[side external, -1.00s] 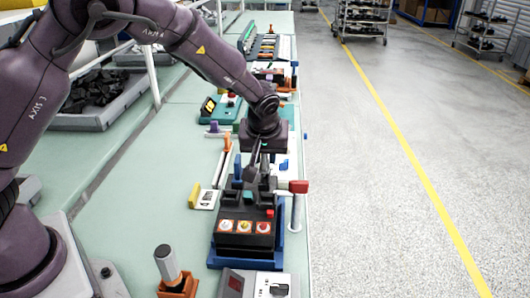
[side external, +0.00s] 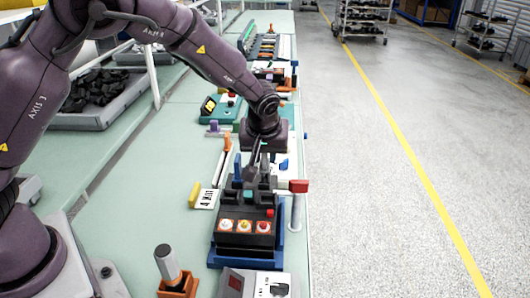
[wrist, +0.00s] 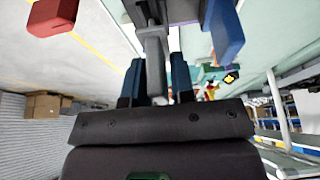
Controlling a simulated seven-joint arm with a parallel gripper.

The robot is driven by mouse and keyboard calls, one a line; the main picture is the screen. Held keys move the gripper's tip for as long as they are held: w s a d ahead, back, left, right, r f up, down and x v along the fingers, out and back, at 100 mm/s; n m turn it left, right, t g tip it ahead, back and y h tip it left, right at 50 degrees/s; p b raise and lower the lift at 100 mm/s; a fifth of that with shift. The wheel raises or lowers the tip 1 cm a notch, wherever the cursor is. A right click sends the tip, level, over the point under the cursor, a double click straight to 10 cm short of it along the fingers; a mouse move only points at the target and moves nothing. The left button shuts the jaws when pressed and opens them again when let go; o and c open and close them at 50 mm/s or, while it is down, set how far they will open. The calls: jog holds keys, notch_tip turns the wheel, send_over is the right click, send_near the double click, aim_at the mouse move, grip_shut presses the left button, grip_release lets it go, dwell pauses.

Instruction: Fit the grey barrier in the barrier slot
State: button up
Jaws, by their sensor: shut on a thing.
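My gripper (wrist: 157,85) is shut on the grey barrier (wrist: 156,62), a narrow grey piece between the two fingers in the wrist view. In the side view my gripper (side external: 256,172) points down over the back part of the dark breaker unit (side external: 245,241), which has three round dials on its front and sits in a blue base (side external: 216,261). The barrier's far end overlaps the dark unit in the wrist view. The slot itself is hidden, and I cannot tell whether the barrier is inside it.
A red block (side external: 299,186) sticks out right of the unit, and a blue post (side external: 238,168) stands left. A yellow-ended piece (side external: 194,195) and a white label lie further left. A grey-topped cylinder in an orange holder (side external: 177,286) stands in front.

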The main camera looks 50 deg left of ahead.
jog(key=shift+f, duration=1.5)
jog(key=o, duration=1)
jog(key=v, duration=1.3)
